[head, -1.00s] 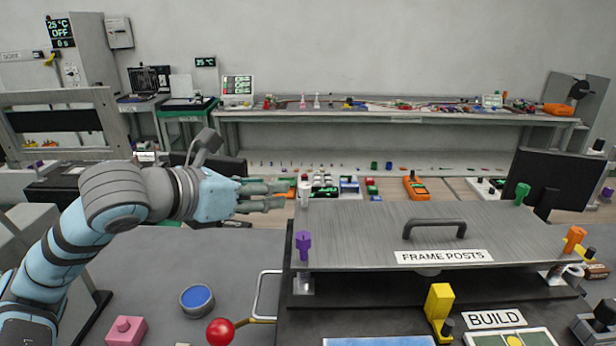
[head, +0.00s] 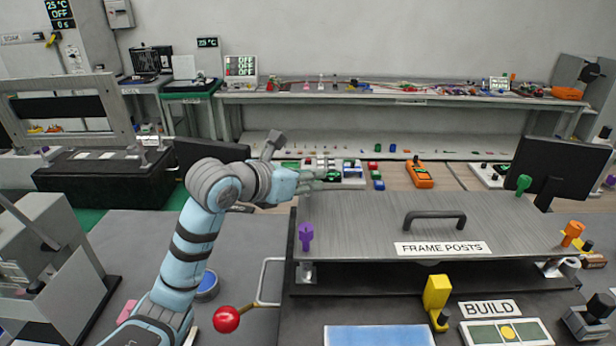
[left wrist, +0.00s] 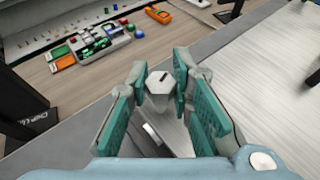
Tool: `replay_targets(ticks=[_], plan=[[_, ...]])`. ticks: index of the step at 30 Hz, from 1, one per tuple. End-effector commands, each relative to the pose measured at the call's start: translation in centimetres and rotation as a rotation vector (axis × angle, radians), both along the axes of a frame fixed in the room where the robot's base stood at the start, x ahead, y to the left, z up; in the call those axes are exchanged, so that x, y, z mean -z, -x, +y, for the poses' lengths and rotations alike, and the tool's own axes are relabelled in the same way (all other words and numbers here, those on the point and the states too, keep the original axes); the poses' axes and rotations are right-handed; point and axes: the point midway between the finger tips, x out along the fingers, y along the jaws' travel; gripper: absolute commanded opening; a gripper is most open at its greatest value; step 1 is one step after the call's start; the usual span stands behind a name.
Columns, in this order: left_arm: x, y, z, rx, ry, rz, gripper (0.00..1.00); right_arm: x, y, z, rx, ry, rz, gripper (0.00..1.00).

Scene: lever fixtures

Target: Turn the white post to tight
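The white post (left wrist: 160,88) shows in the left wrist view, a pale faceted knob with a short dark mark on top. It stands at the back left corner of the metal FRAME POSTS plate (head: 360,215). My left gripper (head: 315,176) is over that corner in the head view and hides most of the post. In the left wrist view my left gripper's fingers (left wrist: 160,75) are open, one on either side of the post, with narrow gaps seeming to remain. The TIGHT mark cannot be read. My right gripper is out of view.
The plate also carries a purple post (head: 306,236), a green post (head: 523,184), an orange post (head: 571,233) and a dark handle (head: 434,219). A red-knobbed lever (head: 226,319) and a yellow lever (head: 437,297) stand in front. A monitor (head: 560,167) stands at the right.

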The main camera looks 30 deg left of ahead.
Motion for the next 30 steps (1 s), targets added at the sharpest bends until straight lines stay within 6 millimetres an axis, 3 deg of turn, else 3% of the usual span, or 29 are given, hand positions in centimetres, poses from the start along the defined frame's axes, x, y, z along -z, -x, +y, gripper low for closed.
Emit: replay_targets(ticks=[3, 17, 30], plan=[[-0.02, 0.01, 0.0, 0.0, 0.0, 0.0, 0.0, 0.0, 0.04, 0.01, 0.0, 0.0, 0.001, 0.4], [0.05, 0.0, 0.15, 0.074, -0.001, 0.0, 0.0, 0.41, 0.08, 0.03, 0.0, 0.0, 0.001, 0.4], [-0.22, -0.05, 0.2, 0.419, 0.005, -0.001, 0.0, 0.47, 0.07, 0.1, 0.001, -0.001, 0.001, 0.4]])
